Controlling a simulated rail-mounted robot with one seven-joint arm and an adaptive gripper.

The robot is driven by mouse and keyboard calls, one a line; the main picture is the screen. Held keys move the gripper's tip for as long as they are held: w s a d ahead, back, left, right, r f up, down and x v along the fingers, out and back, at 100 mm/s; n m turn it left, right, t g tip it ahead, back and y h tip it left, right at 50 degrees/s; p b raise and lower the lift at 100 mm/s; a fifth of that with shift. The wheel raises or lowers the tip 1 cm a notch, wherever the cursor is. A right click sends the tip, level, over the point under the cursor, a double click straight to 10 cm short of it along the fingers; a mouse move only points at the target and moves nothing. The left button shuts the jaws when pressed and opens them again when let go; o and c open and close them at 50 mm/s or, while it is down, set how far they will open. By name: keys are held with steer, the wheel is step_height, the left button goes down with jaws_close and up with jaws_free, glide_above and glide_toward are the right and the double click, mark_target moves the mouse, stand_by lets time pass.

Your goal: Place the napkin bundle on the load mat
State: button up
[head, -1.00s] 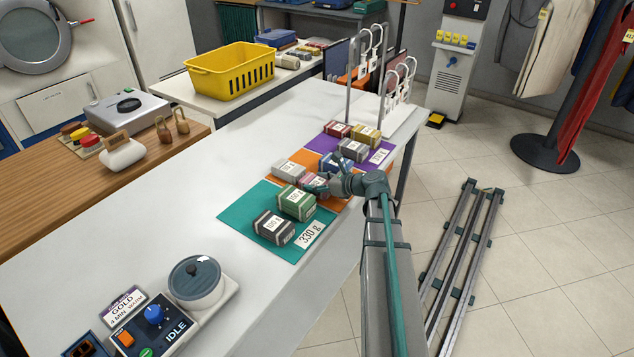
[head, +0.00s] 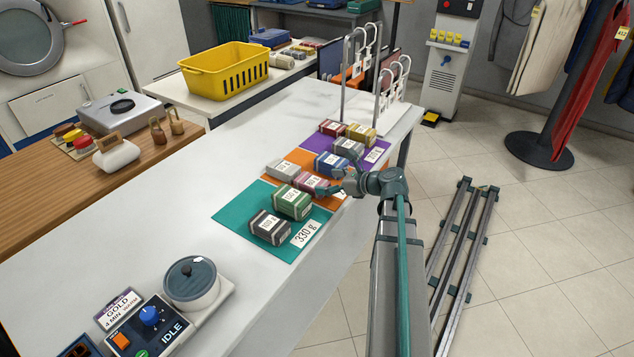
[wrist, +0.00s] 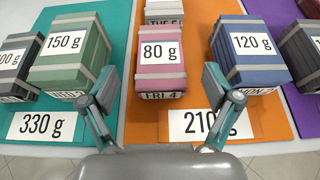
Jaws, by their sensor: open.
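Several strapped bundles lie on coloured mats on the white counter; which is the napkin bundle I cannot tell. The pink 80 g bundle (head: 310,184) lies on the orange mat (head: 296,159); in the wrist view this pink bundle (wrist: 161,55) is straight ahead, between my fingers in the picture. My gripper (wrist: 158,84) is open and empty, at the near side of the pink bundle. The blue 120 g bundle (wrist: 245,52) is to its right, a pale bundle (wrist: 165,12) behind it. The teal mat (head: 232,217) holds the green 150 g bundle (head: 292,202) and a dark grey bundle (head: 270,227).
Cards read 330 g (wrist: 46,124) and 210 g (wrist: 208,124). A round scale-like device (head: 192,280) stands at the near end. A white hook rack stands at the far end.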

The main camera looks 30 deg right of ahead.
steer(key=shift+o, duration=0.5)
steer(key=v, duration=0.5)
steer(key=shift+s+d+r, duration=0.1)
steer(key=shift+s+d, duration=0.05)
steer(key=shift+s, duration=0.1)
steer(key=w+a+r+g+p, duration=0.1)
steer(key=w+a+r+p, duration=0.2)
steer(key=r+p, duration=0.35)
steer(key=g+h+p, duration=0.2)
steer(key=g+p, duration=0.1)
steer(key=p, duration=0.3)
glide_toward(313, 181)
steer(key=x, duration=0.5)
steer(key=shift+a+r, duration=0.1)
steer(key=shift+p+x, duration=1.35)
steer(key=shift+x, duration=1.45)
steer(key=shift+s, duration=0.1)
steer(key=shift+c, duration=0.4)
